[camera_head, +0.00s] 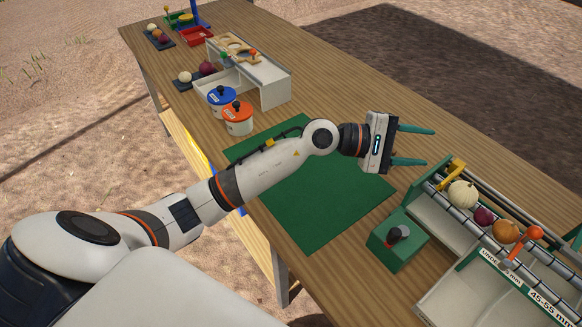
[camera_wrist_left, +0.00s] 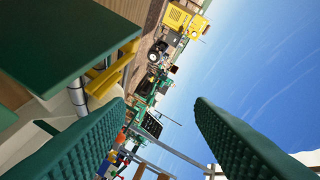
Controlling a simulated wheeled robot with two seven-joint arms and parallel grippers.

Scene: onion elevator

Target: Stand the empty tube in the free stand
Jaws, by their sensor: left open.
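My left gripper (camera_head: 417,146) is open and empty, with its two green fingers pointing right above the wooden table. It is beyond the green mat and short of the roller sorter. In the left wrist view its fingers (camera_wrist_left: 157,106) are spread apart with nothing between them. I cannot pick out an empty tube or a free tube stand in either view. A blue upright (camera_head: 194,12) stands at the table's far end, too small to make out. My right gripper does not show.
The roller sorter (camera_head: 480,262) holds several onions at the right. Near it are a green box (camera_head: 398,252) with a black knob and the green mat (camera_head: 330,215). An orange-lidded tub (camera_head: 237,122), a blue-lidded tub (camera_head: 221,100) and a white bench (camera_head: 272,88) stand farther back.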

